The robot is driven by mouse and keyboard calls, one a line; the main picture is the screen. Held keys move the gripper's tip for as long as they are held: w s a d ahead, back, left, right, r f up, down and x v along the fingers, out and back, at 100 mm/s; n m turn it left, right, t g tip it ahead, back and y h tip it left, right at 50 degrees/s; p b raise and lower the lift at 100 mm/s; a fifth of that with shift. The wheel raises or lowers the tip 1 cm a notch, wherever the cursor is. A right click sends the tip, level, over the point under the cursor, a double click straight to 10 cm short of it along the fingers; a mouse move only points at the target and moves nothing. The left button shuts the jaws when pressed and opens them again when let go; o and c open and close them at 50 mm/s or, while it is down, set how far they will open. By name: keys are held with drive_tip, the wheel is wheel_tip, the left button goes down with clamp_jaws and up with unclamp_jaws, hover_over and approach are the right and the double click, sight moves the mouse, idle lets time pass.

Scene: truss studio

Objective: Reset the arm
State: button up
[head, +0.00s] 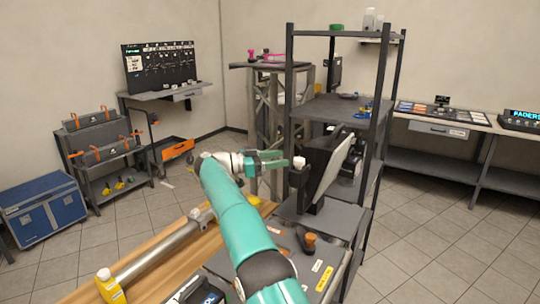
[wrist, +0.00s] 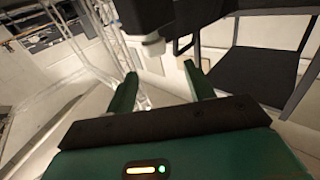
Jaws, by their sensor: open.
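My arm reaches forward from the bottom of the head view, with its teal links over the bench. My gripper (head: 283,158) is at its end, to the left of the black panel on the shelf rack. The two green fingers of my gripper (wrist: 163,84) stand apart in the wrist view, and nothing shows between them. A white knob-like part and a dark body lie beyond the fingertips in the wrist view; I cannot tell whether they touch.
The dark shelf rack (head: 290,95) stands close on the right, with a black panel (head: 318,172) on it. A blue chest (head: 42,208) stands at left. Tiled floor is free at right.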

drive_tip(key=w+d+r+n+t+y, duration=0.1)
drive_tip(key=w+d+r+n+t, duration=0.1)
drive_tip(key=r+t, duration=0.5)
drive_tip(key=w+d+r+n+t, duration=0.15)
drive_tip(key=r+t, duration=0.25)
drive_tip(key=r, duration=0.7)
drive_tip(key=s+a+r+n+t+y, duration=0.2)
drive_tip(key=s+r+n+t+y, duration=0.45)
drive_tip(key=n+y, duration=0.45)
drive_tip(key=s+d+f+g+y, duration=0.2)
drive_tip(key=s+f+g, duration=0.3)
drive_tip(key=s+f, duration=0.6)
drive_tip(key=s+d+f+n+g+y, duration=0.1)
drive_tip(key=s+f+g, duration=0.3)
drive_tip(key=s+f, duration=0.6)
drive_tip(key=s+d+f+n+g+y, duration=0.1)
drive_tip(key=s+d+f+g+y, duration=0.2)
drive_tip(key=s+f, duration=0.8)
drive_tip(key=s+g, duration=0.2)
drive_tip(key=s, duration=1)
drive_tip(key=shift+f+g, duration=0.35)
